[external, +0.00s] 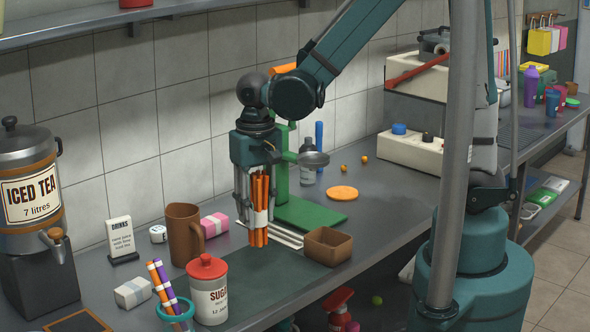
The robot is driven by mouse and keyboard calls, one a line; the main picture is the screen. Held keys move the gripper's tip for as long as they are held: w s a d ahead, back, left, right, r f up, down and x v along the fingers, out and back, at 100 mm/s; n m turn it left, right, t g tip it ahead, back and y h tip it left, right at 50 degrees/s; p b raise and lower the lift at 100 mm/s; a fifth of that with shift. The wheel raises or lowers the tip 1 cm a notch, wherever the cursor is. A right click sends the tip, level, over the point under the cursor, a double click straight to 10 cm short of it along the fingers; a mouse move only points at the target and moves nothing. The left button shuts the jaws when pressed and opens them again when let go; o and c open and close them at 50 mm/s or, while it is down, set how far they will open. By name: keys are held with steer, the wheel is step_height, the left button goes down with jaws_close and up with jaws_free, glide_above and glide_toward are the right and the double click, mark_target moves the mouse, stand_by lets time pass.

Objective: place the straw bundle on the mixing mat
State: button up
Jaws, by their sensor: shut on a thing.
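My gripper (257,212) points straight down and is shut on a bundle of orange straws (259,236) with a white band around it. The bundle is upright. Its lower ends hang below the fingers, in front of some white strips on the counter. The mixing mat appears to be the dark flat rectangle (262,283) on the counter, below and in front of the bundle. The bundle's lower ends show near the mat's back edge. I cannot tell whether they touch the surface.
A brown open box (328,246) stands close right of the bundle. A brown jug (185,235), a red-lidded sugar jar (208,290) and a teal cup of straws (173,312) stand left. A green stand (300,210) is behind. The dark mat's middle is clear.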

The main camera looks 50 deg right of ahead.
mark_target(258, 233)
steer(key=shift+f, duration=0.1)
steer(key=shift+f+b, duration=0.5)
steer(key=shift+f, duration=2.3)
steer(key=shift+f+b, duration=0.35)
steer(key=shift+f, duration=1.75)
steer(key=shift+f, duration=0.2)
steer(key=o, duration=0.9)
steer(key=shift+r, duration=0.1)
steer(key=shift+r, duration=0.2)
steer(key=shift+r+p, duration=0.95)
steer(key=shift+r, duration=4.95)
